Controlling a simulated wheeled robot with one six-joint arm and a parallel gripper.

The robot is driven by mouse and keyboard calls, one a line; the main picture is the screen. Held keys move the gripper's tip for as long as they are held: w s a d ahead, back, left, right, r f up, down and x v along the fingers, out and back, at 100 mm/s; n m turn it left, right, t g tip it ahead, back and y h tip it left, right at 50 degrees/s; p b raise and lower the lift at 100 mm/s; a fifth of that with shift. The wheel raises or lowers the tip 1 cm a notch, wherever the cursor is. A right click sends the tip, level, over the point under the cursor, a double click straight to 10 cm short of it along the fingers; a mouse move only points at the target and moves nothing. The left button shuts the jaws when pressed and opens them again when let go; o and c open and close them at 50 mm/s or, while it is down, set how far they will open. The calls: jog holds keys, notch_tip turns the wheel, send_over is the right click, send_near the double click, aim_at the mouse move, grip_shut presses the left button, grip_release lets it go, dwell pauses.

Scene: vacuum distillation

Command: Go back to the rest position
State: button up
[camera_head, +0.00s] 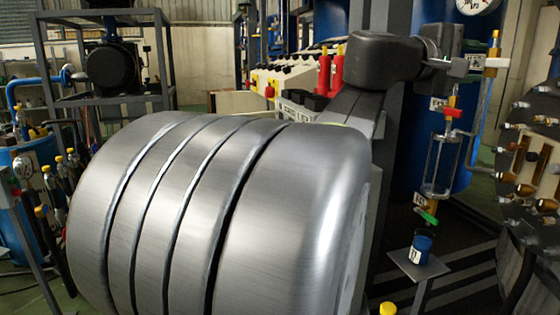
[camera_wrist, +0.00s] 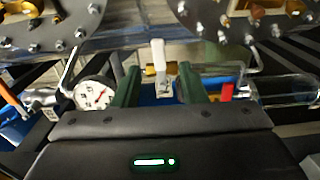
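In the head view, my gripper (camera_head: 482,63) is at the upper right, close to a valve with brass and orange-yellow parts (camera_head: 494,40) above the glass apparatus. In the wrist view, the two dark green fingers of my gripper (camera_wrist: 158,75) stand apart. A white valve handle (camera_wrist: 160,62) with a brass fitting shows between the fingertips, with a visible gap on each side. Nothing appears to be held. Whether a finger touches the fitting behind cannot be told.
The glass vessel (camera_head: 441,165) hangs below, with a green-handled valve (camera_head: 428,217) under it. A flanged metal vessel (camera_head: 535,150) is close on the right. A pressure gauge (camera_wrist: 97,93) sits left of the fingers.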

aim_at(499, 59)
jog(key=v, duration=0.6)
jog(key=x, duration=1.4)
jog(key=shift+d+r, duration=0.15)
jog(key=shift+r+n+p, duration=0.25)
jog(key=shift+n+p, duration=0.15)
jog(key=shift+p, duration=0.3)
jog(key=shift+r+p, duration=0.15)
jog(key=shift+p, duration=0.15)
jog(key=shift+n+p, duration=0.4)
jog(key=shift+n, duration=0.2)
jog(key=shift+a, duration=0.25)
